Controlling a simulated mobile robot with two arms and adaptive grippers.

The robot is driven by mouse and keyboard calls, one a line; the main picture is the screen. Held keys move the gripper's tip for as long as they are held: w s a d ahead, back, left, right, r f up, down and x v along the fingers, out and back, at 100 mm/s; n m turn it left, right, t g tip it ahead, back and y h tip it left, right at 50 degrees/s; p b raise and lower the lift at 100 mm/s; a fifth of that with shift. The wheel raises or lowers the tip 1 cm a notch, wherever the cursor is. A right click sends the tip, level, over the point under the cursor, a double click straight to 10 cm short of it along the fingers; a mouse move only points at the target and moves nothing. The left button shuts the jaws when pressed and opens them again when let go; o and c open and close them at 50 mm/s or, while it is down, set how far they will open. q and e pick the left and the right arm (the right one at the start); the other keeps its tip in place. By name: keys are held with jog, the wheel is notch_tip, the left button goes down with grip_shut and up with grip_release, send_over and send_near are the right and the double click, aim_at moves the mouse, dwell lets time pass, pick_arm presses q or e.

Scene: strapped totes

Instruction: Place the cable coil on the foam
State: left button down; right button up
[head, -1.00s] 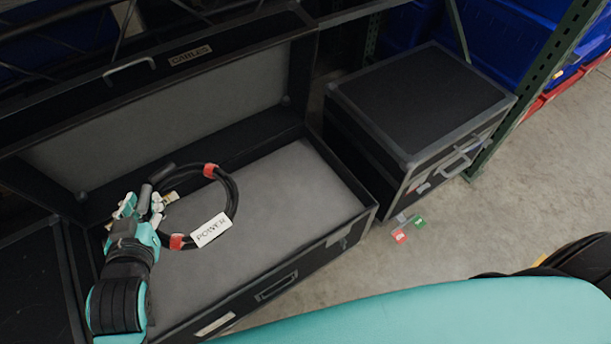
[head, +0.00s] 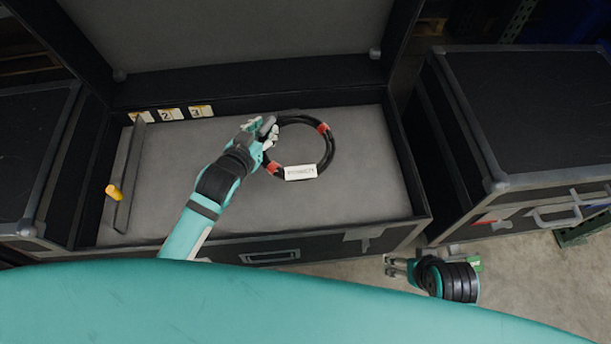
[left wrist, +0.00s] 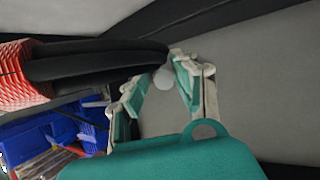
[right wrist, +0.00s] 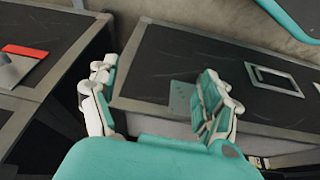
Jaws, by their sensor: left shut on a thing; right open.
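The cable coil (head: 331,150) is a black ring with red ties and a white label. In the head view it appears over the grey foam (head: 375,190) inside the open case. My left gripper (head: 268,128) is shut on the coil at its left side; the left wrist view shows the black cable strands (left wrist: 95,62) reaching its fingertips. I cannot tell whether the coil touches the foam. My right gripper (head: 388,266) is open and empty in front of the case; its spread fingers (right wrist: 155,95) show in the right wrist view.
Labels numbered 2 and 3 (head: 200,111) stand along the foam's back edge. A dark divider (head: 130,175) with a yellow knob (head: 114,192) lies at the left. A closed black case (head: 540,110) stands at the right. The foam's right part is bare.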

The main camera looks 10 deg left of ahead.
pick_arm(q)
jog(key=f, duration=0.1)
jog(key=w+f+b, duration=0.1)
jog(key=f, duration=0.1)
jog(key=f+b, duration=0.1)
jog(key=f, duration=0.1)
jog(key=shift+w+a, duration=0.15)
jog(key=shift+a, duration=0.15)
notch_tip(320, 180, down, 6)
jog(key=b, duration=0.3)
jog(key=shift+f, duration=0.45)
notch_tip(320, 180, down, 3)
jog(key=shift+f+b, duration=0.1)
jog(key=shift+b, duration=0.7)
jog(key=c, duration=1)
grip_release()
pick_arm(e)
jog(key=w+a+r+t+y, duration=0.1)
jog(key=w+a+r+t, duration=0.1)
jog(key=w+r+t, duration=0.4)
jog(key=w+a+r+t+y, duration=0.2)
jog(key=w+r+t, duration=0.4)
jog(key=r, duration=0.6)
jog(key=shift+w+a+r+n, duration=0.2)
jog(key=shift+a+n, duration=0.1)
jog(key=shift+a, duration=0.35)
